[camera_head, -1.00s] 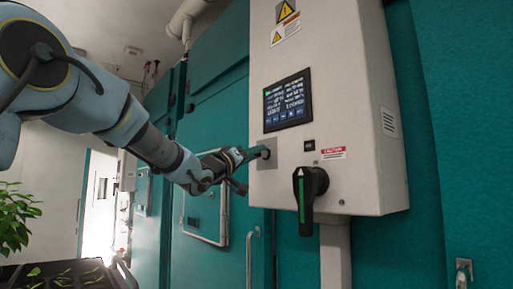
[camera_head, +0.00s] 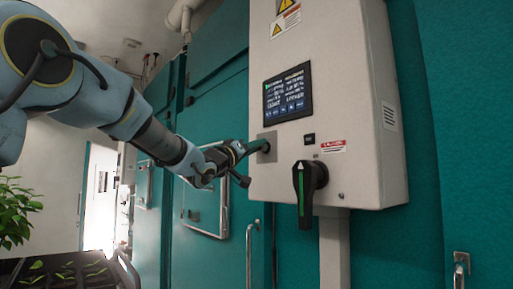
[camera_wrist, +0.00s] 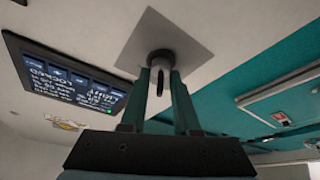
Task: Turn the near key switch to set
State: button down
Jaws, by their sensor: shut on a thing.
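The near key switch (camera_wrist: 161,60) is a dark round switch on a square metal plate (camera_head: 267,148), low on the left of the pale control box (camera_head: 352,150). In the wrist view, my gripper (camera_wrist: 161,76) has its two teal fingers on either side of the switch's key, shut on it. In the head view, my gripper (camera_head: 262,146) reaches the plate from the left. The fingers partly hide the key, and I cannot read any set marking or tell its exact angle.
A lit display (camera_head: 287,94) sits just above the switch. A black rotary handle with a green stripe (camera_head: 306,193) sticks out to the lower right. Teal chamber doors (camera_head: 207,110) stand behind, and a plant (camera_head: 17,212) is at the lower left.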

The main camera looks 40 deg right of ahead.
jog(key=shift+m+b, duration=0.3)
jog(key=shift+m, duration=0.1)
jog(key=shift+f+m+g+h+b, duration=0.15)
jog(key=shift+m+g+h+b, duration=0.15)
jog(key=shift+m+g+b, duration=0.35)
jog(key=m+g, duration=0.1)
jog(key=m, duration=0.1)
jog(key=m+g+b, duration=0.1)
jog(key=m, duration=0.2)
jog(key=shift+g, duration=0.25)
jog(key=m+g, duration=0.1)
jog(key=m, duration=0.1)
jog(key=m+g+b, duration=0.1)
jog(key=m, duration=0.2)
jog(key=shift+m+g, duration=0.25)
jog(key=shift+g, duration=0.15)
jog(key=shift+m+g+y, duration=0.5)
jog(key=shift+m+g, duration=0.5)
jog(key=shift+m, duration=1.5)
jog(key=c, duration=1)
grip_release()
